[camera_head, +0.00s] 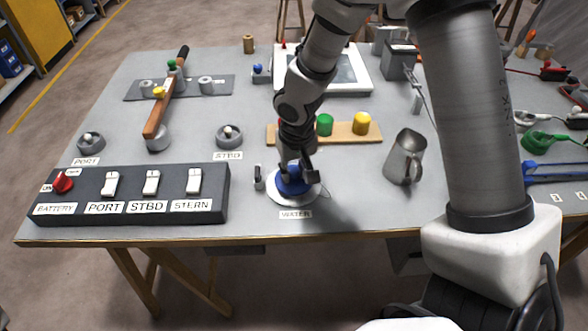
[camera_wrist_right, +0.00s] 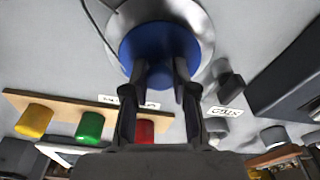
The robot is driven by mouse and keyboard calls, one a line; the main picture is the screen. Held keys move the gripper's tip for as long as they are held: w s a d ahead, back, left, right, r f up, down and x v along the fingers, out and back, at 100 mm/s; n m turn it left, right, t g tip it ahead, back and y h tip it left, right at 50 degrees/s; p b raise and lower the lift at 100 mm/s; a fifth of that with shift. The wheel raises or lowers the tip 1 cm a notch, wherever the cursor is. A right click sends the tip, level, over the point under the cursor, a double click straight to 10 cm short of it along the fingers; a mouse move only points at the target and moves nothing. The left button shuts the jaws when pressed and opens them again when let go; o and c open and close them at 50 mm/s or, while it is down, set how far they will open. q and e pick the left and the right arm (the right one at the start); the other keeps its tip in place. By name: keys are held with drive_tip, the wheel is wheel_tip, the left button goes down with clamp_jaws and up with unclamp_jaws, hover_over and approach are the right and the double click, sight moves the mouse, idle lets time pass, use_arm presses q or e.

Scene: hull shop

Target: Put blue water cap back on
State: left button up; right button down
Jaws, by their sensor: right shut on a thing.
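The blue water cap (camera_head: 291,186) is at the round pale fitting (camera_head: 283,199) behind the WATER label, near the table's front edge. My right gripper (camera_head: 296,172) comes down from above and is shut on the cap. In the right wrist view the two fingers (camera_wrist_right: 162,75) press on the blue cap (camera_wrist_right: 158,45), and the metal disc (camera_wrist_right: 205,22) shows around it. Whether the cap is fully seated on the fitting cannot be told. My left gripper is not in view.
A switch panel (camera_head: 130,193) stands left of the fitting. A wooden board (camera_head: 345,133) with green (camera_head: 325,124) and yellow (camera_head: 361,123) caps lies behind. A metal jug (camera_head: 405,158) stands to the right. A small dark post (camera_head: 258,178) is close beside the fitting.

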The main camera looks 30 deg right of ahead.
idle(0.7)
drive_tip(key=shift+c, duration=1.8)
unclamp_jaws()
drive_tip(key=shift+r+p, duration=2.9)
drive_tip(key=shift+r, duration=0.65)
drive_tip(key=shift+f, duration=0.1)
clamp_jaws()
drive_tip(key=shift+f, duration=0.1)
